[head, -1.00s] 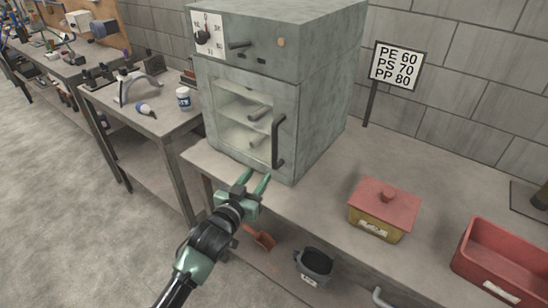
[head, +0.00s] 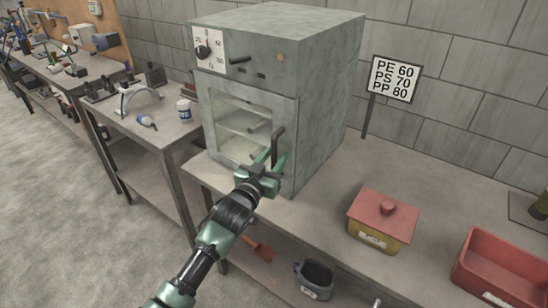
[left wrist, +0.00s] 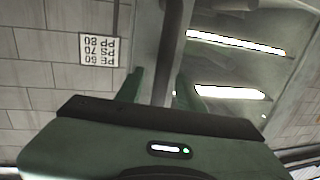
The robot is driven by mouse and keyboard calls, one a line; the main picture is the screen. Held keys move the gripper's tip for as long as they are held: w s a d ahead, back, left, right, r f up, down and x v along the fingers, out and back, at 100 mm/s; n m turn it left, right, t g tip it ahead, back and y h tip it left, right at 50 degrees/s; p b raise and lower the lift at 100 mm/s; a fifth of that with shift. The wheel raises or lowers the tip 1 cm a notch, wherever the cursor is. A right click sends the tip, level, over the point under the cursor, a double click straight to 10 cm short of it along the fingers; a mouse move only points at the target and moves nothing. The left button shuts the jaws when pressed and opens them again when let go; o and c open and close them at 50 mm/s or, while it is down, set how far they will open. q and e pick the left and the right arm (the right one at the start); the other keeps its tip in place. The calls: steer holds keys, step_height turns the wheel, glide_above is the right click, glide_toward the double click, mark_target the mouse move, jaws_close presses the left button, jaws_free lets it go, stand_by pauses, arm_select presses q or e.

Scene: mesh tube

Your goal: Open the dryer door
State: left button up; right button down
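The dryer (head: 330,100) is a grey-green box on the workbench, with a dial and a small lever on its top panel. Its door (head: 212,120) looks shut and has a window with shelves behind it. The dark upright handle (head: 280,137) is on the door's right side. My left gripper (head: 270,158) is at the lower part of this handle. In the left wrist view the handle bar (left wrist: 170,50) stands between the two green fingers (left wrist: 160,88), with gaps on both sides, so the gripper is open around it. My right gripper is not in view.
A red-lidded box (head: 383,215) and a red bin (head: 500,268) stand on the bench (head: 335,205) to the right. A sign (head: 395,78) stands behind. A grey mug-like container (head: 314,278) is on the lower shelf. The floor to the left is clear.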

arm_select(q)
jaws_close()
stand_by(1.4)
